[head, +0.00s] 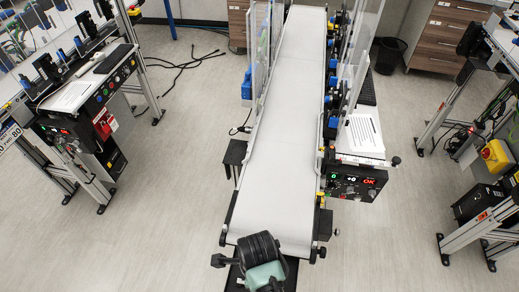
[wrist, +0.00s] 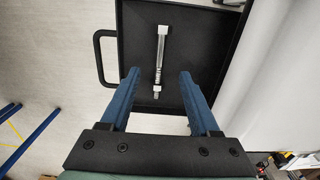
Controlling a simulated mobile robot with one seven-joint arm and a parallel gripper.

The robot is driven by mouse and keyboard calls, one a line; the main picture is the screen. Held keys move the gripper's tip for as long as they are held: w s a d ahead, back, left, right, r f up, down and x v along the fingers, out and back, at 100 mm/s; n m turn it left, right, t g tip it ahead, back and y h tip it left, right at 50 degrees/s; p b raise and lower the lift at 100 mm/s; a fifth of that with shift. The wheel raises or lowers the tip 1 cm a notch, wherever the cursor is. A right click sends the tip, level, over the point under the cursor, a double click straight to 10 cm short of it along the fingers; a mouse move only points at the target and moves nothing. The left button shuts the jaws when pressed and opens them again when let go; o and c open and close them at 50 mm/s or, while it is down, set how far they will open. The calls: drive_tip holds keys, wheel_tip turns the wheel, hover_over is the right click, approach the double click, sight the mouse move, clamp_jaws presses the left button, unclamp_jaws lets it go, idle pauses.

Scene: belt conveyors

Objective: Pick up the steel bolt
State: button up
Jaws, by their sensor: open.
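The steel bolt (wrist: 160,52) is a long silver rod, lying lengthwise in a black tray (wrist: 125,20) in the wrist view. It has a wider part at its far end and a small wider piece at its near end. My gripper (wrist: 158,76) is open, with a blue finger on each side of the bolt's near end. Nothing is held, and the height of the fingers above the tray is hard to tell. In the head view my dark arm end hides the bolt at the near end of the belt.
A black handle (wrist: 101,58) sticks out from the tray's left side. A white belt conveyor (head: 284,130) with clear side panels runs away from me. Workbenches stand at left (head: 95,85) and right (head: 485,130). Grey floor (head: 150,210) is free beside the conveyor.

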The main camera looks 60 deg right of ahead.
drive_tip(key=shift+f+p, duration=0.5)
drive_tip(key=shift+f, duration=1.7)
clamp_jaws()
